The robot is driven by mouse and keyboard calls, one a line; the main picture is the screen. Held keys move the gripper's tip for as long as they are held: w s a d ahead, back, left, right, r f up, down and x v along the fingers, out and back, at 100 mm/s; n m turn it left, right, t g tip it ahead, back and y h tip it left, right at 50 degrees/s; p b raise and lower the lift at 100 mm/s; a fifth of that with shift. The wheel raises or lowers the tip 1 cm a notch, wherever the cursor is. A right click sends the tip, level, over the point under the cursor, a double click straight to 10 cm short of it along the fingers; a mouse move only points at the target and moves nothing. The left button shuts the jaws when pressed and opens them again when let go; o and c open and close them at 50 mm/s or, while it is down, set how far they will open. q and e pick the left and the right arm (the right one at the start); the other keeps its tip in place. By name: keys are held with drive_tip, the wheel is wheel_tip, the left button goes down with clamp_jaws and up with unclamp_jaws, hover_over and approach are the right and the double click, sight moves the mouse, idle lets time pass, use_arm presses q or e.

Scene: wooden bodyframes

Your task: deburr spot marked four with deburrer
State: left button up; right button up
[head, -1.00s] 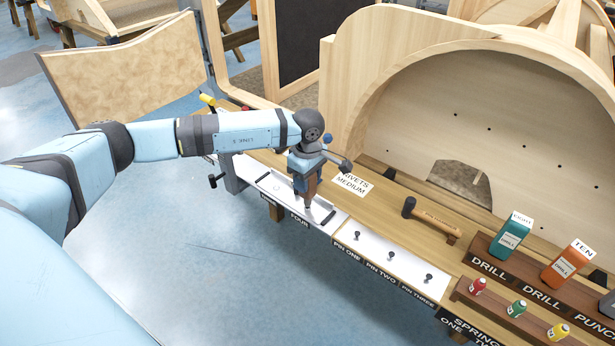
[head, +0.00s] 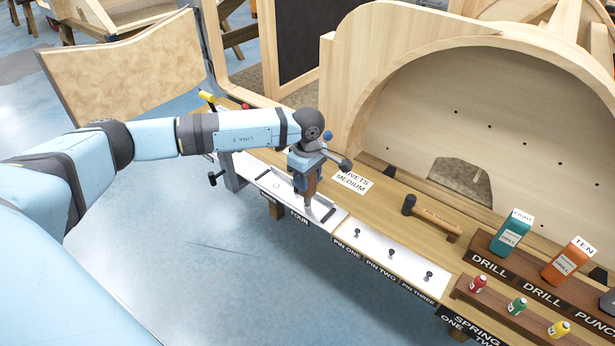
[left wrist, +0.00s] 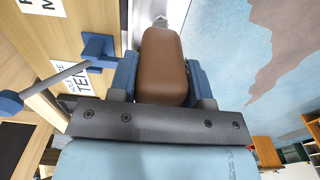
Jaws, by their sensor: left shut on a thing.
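My left gripper (head: 305,188) is shut on the deburrer (head: 309,198), a tool with a brown handle and a grey metal tip. It points down at the right part of a white plate set in the bench, above the label FOUR (head: 299,218). The tip is at or just above the plate; I cannot tell whether it touches. In the left wrist view the brown handle of the deburrer (left wrist: 163,65) sits between the blue fingers, with its metal tip mostly hidden behind it. The white plate (head: 262,180) has dark bars at its ends. My right gripper is not in view.
Right along the bench are a panel with several pins (head: 392,254), a hammer (head: 432,218), a teal drill box (head: 511,234), an orange drill box (head: 567,262) and small coloured bottles (head: 517,306). A vise (head: 228,172) is at the left end. A wooden arch frame (head: 470,130) rises behind.

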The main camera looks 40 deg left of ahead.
use_arm(q)
drive_tip(key=shift+f, duration=0.15)
idle(0.3)
drive_tip(key=n, duration=0.2)
drive_tip(key=shift+n, duration=0.3)
drive_tip(key=n+p, duration=0.1)
drive_tip(key=n, duration=0.2)
drive_tip(key=shift+n, duration=0.3)
